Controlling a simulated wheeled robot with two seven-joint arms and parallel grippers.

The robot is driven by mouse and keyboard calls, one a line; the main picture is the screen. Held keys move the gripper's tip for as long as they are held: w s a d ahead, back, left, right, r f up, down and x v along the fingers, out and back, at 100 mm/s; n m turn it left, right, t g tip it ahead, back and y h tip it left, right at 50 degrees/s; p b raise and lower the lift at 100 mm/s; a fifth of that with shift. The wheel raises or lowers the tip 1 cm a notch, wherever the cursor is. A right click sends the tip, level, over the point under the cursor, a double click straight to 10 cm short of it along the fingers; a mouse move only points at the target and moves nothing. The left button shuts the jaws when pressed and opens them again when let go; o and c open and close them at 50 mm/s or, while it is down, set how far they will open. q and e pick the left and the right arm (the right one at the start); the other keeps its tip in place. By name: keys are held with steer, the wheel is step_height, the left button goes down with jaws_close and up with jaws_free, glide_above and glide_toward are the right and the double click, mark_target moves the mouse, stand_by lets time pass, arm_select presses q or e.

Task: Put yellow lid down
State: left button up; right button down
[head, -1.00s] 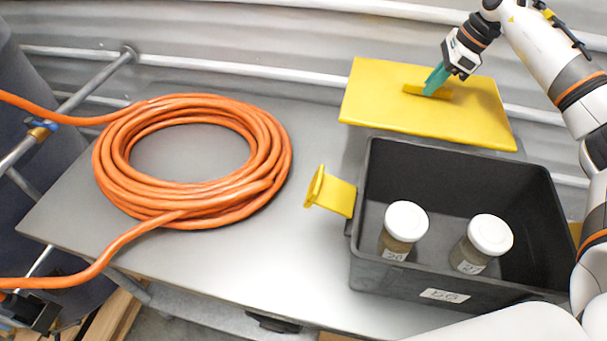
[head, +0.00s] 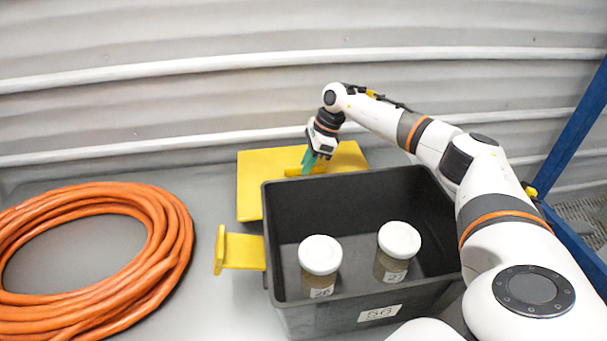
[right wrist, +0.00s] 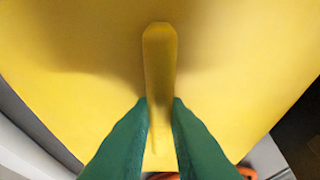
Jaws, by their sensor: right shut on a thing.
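The yellow lid (head: 250,182) is a flat panel behind the dark crate in the head view, low at the back of the table. I cannot tell for sure whether it touches the table. My right gripper (head: 308,160) is shut on the lid's raised handle. In the right wrist view the green fingers (right wrist: 160,110) close on both sides of the yellow handle (right wrist: 160,60), and the lid (right wrist: 70,50) fills most of the picture. The crate hides the lid's front right part. My left gripper is not in view.
The dark crate (head: 290,320) is open and holds two white-capped jars (head: 320,256) (head: 399,240). A coiled orange hose (head: 165,225) lies at left on the grey table (head: 215,290). A corrugated wall stands behind.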

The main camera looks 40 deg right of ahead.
step_height(320, 180, down, 4)
steer(key=shift+a+r+p, duration=0.1)
steer(key=shift+r+p, duration=0.1)
steer(key=shift+p, duration=0.25)
steer(key=shift+f, duration=0.35)
steer(key=c, duration=1.4)
jaws_free()
steer(key=shift+r, duration=0.15)
steer(key=b+v, duration=0.2)
steer(key=v, duration=0.9)
steer(key=shift+s+d+r, duration=0.1)
steer(key=shift+d+r, duration=0.15)
steer(key=shift+r, duration=0.25)
